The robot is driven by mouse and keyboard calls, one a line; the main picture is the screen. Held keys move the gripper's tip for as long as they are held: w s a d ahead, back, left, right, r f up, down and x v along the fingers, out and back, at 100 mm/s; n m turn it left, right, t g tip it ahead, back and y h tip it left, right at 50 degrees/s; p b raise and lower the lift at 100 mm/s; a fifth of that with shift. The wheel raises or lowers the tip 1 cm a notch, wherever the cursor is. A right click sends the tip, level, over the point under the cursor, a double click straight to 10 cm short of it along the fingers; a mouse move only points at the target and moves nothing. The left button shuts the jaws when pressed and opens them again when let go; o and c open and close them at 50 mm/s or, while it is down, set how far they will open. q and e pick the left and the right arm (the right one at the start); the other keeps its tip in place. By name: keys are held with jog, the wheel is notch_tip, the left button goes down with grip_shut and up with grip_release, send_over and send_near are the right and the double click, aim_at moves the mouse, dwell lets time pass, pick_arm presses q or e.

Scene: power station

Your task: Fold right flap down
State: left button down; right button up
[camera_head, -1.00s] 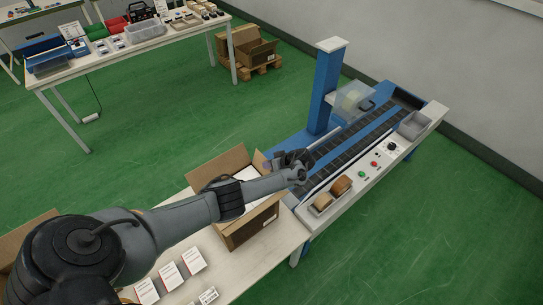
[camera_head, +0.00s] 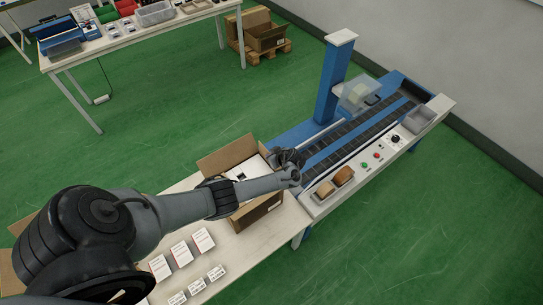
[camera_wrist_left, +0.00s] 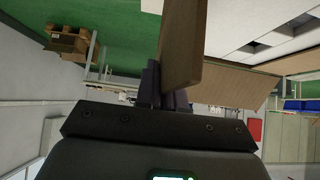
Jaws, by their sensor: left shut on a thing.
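An open cardboard box stands on the white table, with its far flap (camera_head: 228,154) raised and its front wall (camera_head: 262,216) showing below my arm. White contents show inside it. My left gripper (camera_head: 287,157) is at the box's right side, by the conveyor. In the left wrist view, my left gripper (camera_wrist_left: 165,85) is shut on an upright brown cardboard flap (camera_wrist_left: 184,45). White contents lie to the flap's right, and another flap (camera_wrist_left: 233,86) stands beyond. In the head view my gripper and forearm hide most of the held flap. My right gripper is not in view.
The conveyor (camera_head: 350,140) with its blue post (camera_head: 333,80) and clear guard (camera_head: 360,95) stands close right of the box. Small white cartons (camera_head: 181,253) stand on the table in front. Another cardboard box (camera_head: 264,35) sits on a pallet behind.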

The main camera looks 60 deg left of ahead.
pick_arm(q)
jog(key=c, duration=1.3)
grip_release()
jog(key=shift+d+r, duration=0.1)
jog(key=shift+d+r, duration=0.15)
jog(key=shift+r, duration=0.1)
jog(key=p+v, duration=0.3)
jog(key=v, duration=0.6)
jog(key=shift+w+p, duration=0.1)
jog(key=shift+p, duration=0.25)
jog(key=shift+d+r, duration=0.3)
jog(key=shift+d, duration=0.1)
jog(key=shift+c, duration=0.3)
